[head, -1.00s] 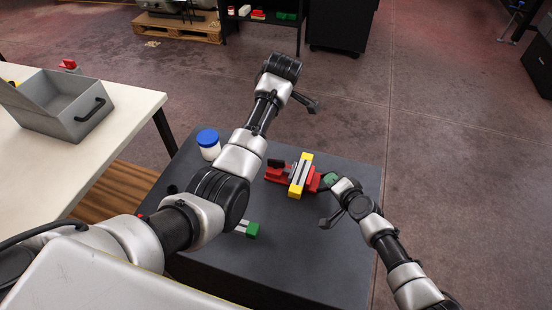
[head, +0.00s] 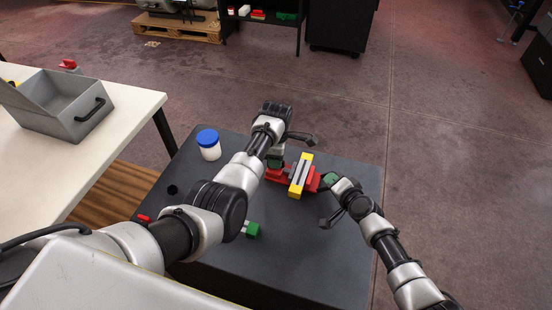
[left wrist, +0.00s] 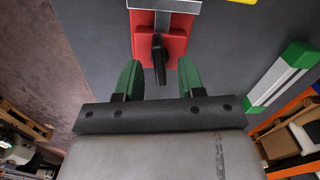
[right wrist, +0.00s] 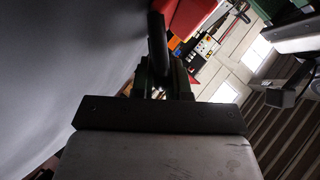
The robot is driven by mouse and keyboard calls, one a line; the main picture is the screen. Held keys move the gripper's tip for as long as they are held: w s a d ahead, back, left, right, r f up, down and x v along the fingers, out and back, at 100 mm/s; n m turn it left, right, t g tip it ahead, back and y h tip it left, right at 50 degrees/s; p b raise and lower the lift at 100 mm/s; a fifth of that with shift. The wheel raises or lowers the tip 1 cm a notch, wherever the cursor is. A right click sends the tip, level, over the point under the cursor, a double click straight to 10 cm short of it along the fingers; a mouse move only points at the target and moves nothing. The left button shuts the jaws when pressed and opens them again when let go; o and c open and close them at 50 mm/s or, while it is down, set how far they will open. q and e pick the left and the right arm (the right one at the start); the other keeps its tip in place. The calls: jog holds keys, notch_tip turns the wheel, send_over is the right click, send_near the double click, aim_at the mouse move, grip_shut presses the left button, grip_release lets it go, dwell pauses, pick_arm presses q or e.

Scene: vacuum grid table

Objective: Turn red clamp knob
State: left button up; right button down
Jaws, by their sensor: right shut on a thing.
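The red clamp (head: 312,183) lies on the dark table, with a yellow and grey piece (head: 295,190) across its middle. My left gripper (head: 276,163) is at the clamp's left end and hides that end's black knob in the head view. In the left wrist view the black knob (left wrist: 158,60) stands on the red end (left wrist: 176,45), just ahead of and between the spread green fingers (left wrist: 158,80), not gripped. My right gripper (head: 328,180) is at the clamp's right end. In the right wrist view its fingers are shut on a dark handle (right wrist: 157,45) beside a red part (right wrist: 192,15).
A jar with a blue lid (head: 208,145) stands at the table's back left. A green-ended grey piece (head: 252,230) lies near my left arm. A grey open box (head: 62,105) sits on the white table at left. The dark table's front right is clear.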

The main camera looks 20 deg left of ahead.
pick_arm(q)
jog(key=shift+f, duration=0.6)
grip_shut()
jog(key=shift+m, duration=0.3)
